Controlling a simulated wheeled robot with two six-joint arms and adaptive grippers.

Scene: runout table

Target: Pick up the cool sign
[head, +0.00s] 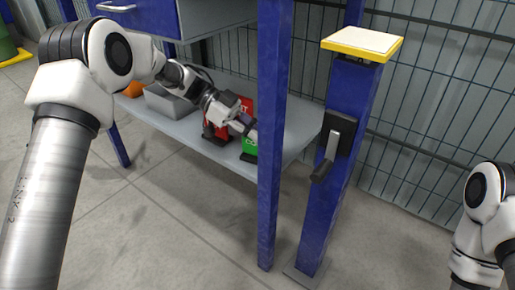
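A green sign (249,146) with pale lettering, only partly readable, stands on the grey lower shelf (300,128), partly hidden behind a blue table leg. A red sign (248,104) stands just left of it and partly behind my gripper; another red part shows below the gripper. My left gripper (246,126) reaches in over the shelf, in front of the red sign and just above the green one. Its fingertips are small and partly hidden, so I cannot tell whether they are open or touch the green sign. Only my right arm's links show at the right edge.
A grey bin (168,103) and an orange object (133,89) sit on the shelf to the left. The blue leg (271,180) stands close right of the signs. A blue post (338,170) with a yellow-edged top stands farther right, before a mesh fence.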

